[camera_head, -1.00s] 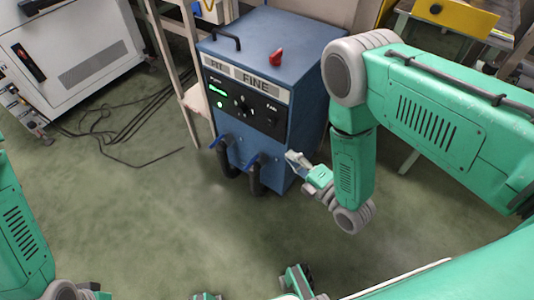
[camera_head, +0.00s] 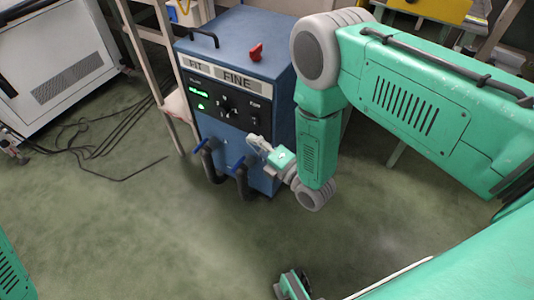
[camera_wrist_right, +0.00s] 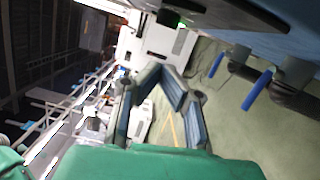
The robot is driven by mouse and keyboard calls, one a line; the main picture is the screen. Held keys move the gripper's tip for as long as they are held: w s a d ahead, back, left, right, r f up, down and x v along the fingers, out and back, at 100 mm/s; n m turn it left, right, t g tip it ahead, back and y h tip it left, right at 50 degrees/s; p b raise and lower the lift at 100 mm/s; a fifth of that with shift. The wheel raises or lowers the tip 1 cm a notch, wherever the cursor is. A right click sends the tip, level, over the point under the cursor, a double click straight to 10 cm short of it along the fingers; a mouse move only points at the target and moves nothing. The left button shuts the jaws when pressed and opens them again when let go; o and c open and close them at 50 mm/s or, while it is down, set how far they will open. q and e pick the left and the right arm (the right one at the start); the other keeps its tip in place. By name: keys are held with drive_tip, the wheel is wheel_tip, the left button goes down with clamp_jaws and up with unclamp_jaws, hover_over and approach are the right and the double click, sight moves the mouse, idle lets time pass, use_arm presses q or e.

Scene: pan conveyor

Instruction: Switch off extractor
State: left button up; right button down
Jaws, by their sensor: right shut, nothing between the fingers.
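The extractor (camera_head: 270,90) is a blue box on the floor, labelled FIT and FINE. Its black front panel (camera_head: 228,105) has a lit green display, a green light, a middle dial and a switch marked Fan (camera_head: 254,105). A red knob (camera_head: 256,52) is on its top. My right gripper (camera_head: 252,139) is shut and empty, in front of the box's lower right front, just below the panel in the picture. In the right wrist view the fingertips (camera_wrist_right: 162,70) converge, and the blue extractor side (camera_wrist_right: 290,40) is at upper right.
Two blue handles (camera_head: 236,164) with dark hoses stick out from the lower front, close left of my gripper. A white cabinet (camera_head: 60,62) and black cables (camera_head: 95,140) are at left. The green floor in front is clear.

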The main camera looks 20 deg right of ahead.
sight(256, 126)
drive_tip(key=w, duration=0.1)
drive_tip(key=w+d+b, duration=0.1)
drive_tip(key=w, duration=0.2)
drive_tip(key=shift+d+r+b, duration=0.15)
drive_tip(key=shift+d+b, duration=0.25)
drive_tip(key=shift+w+d+r, duration=0.1)
drive_tip(key=shift+w+d, duration=0.15)
drive_tip(key=shift+d, duration=0.1)
drive_tip(key=shift+a, duration=0.1)
drive_tip(key=shift+r, duration=0.1)
